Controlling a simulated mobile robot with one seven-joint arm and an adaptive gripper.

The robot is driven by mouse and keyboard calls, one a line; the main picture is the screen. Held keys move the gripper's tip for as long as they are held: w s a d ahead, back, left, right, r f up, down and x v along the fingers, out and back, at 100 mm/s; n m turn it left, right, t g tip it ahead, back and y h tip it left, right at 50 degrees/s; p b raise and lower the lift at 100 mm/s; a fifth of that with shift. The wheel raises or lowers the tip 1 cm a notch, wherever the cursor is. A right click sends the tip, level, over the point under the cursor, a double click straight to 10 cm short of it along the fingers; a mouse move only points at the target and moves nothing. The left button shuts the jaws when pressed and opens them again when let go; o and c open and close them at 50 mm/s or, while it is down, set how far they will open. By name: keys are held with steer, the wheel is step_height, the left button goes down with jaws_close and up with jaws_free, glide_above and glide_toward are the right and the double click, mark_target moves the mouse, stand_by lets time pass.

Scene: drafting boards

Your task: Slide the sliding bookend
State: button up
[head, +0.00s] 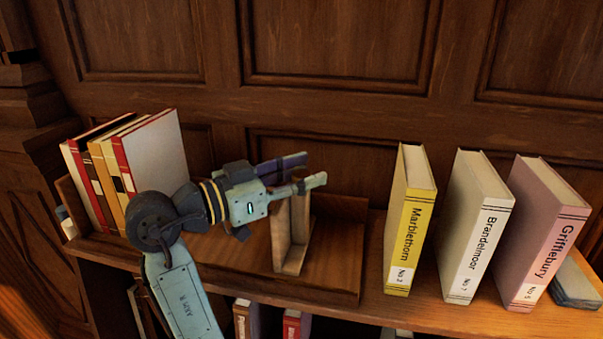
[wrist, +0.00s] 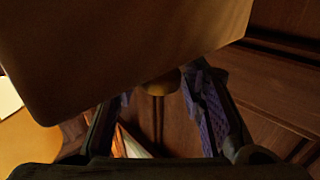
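The sliding bookend (head: 291,235) is a pale upright wooden panel. It stands in a low wooden rack (head: 335,250) on the shelf, apart from the books at the rack's left end. My gripper (head: 307,171) is at the panel's upper part, reaching in from the left with fingers spread. In the wrist view the panel (wrist: 120,45) fills the top, very close. A rounded brown piece (wrist: 160,83) shows below its edge, between my two purple-padded fingertips (wrist: 157,98). I cannot tell whether either finger touches the bookend.
Several books (head: 150,160) lean at the rack's left end, behind my arm. To the right stand a yellow book (head: 410,220), a white book (head: 477,225) and a pink book (head: 543,230). A panelled wall (head: 335,95) rises behind. The rack's right part is free.

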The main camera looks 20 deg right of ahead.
jaws_close()
stand_by(0.4)
